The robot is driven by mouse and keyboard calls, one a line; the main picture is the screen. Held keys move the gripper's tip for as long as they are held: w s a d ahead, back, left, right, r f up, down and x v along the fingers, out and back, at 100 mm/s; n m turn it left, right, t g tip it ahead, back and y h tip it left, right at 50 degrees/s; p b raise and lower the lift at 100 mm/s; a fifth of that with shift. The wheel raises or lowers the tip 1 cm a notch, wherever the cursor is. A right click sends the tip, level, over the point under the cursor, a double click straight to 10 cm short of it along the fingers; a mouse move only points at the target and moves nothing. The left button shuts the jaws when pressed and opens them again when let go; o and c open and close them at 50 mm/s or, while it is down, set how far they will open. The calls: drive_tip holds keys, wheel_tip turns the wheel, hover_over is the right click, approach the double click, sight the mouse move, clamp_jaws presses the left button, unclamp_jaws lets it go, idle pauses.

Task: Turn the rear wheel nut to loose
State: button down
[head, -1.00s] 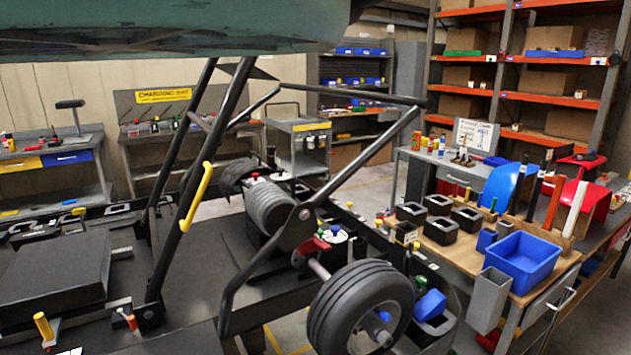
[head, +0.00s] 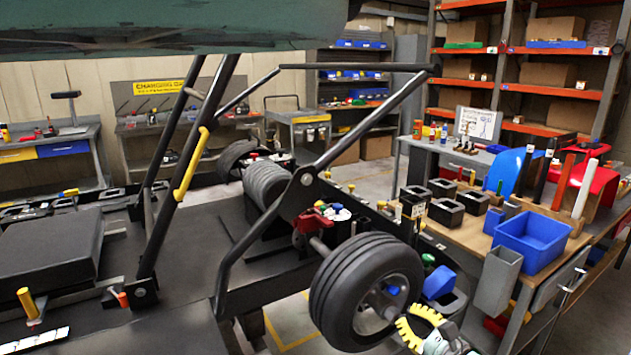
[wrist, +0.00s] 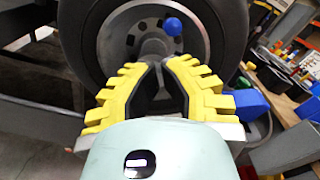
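The rear wheel (head: 332,293) is a black tyre with a grey rim on the kart's axle. It fills the top of the wrist view (wrist: 88,45). At its hub is a grey nut or hub piece (wrist: 150,46) with a blue ball (wrist: 172,26) beside it. The blue ball also shows in the head view (head: 393,290). My gripper (head: 406,316) has yellow fingers with dark pads. In the wrist view my gripper (wrist: 160,66) is open, its fingertips apart just below the hub, with nothing seen between them. Contact with the hub cannot be told.
A wooden workbench (head: 455,235) with black holders and a blue bin (head: 530,245) stands right of the wheel. A blue block (head: 438,283) is close behind the wheel. The kart stand's dark tube frame (head: 235,255) is to the left.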

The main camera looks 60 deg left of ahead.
sight(392, 316)
drive_tip(key=a, duration=0.2)
drive_tip(key=shift+a+f+b, duration=0.2)
drive_tip(key=shift+a+b, duration=0.1)
drive_tip(key=shift+b, duration=0.1)
drive_tip(key=shift+f, duration=0.2)
drive_tip(key=shift+s+a+r, duration=0.1)
drive_tip(key=shift+s+r, duration=0.05)
drive_tip(key=shift+s, duration=0.05)
drive_tip(key=shift+s+a, duration=0.35)
drive_tip(key=shift+s, duration=0.15)
drive_tip(key=shift+s+f, duration=0.15)
drive_tip(key=shift+f, duration=0.05)
